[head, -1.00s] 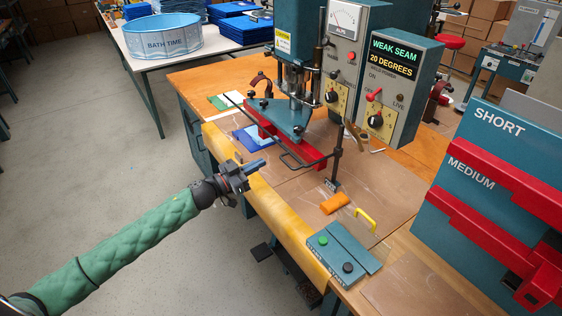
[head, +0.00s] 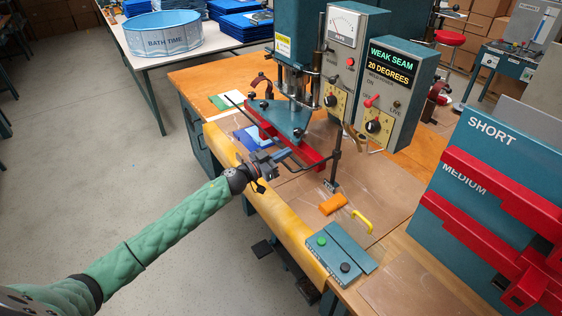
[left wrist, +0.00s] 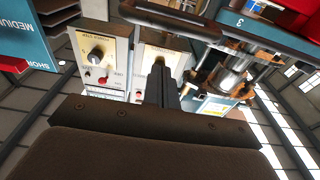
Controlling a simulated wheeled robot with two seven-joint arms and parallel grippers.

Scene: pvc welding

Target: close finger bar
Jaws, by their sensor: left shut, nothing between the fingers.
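The finger bar (head: 259,124) is a thin dark rod with a looped handle along the front of the red-edged press plate (head: 311,154) on the welding machine. In the left wrist view a dark looped bar (left wrist: 168,17) crosses the top, beyond my fingers. My left gripper (head: 277,156) is shut and empty, close to the handle loop at the bench's front edge. The gripper partly covers the loop, and I cannot tell whether they touch. Its closed fingers (left wrist: 160,88) point up toward the machine in the left wrist view. My right gripper is not in view.
The yellow padded bench edge (head: 273,207) lies under my left arm. An upright dark post (head: 335,165), an orange block (head: 333,204) and a two-button control box (head: 340,252) stand to the right. Red-railed racks labelled SHORT and MEDIUM (head: 495,128) fill the right side.

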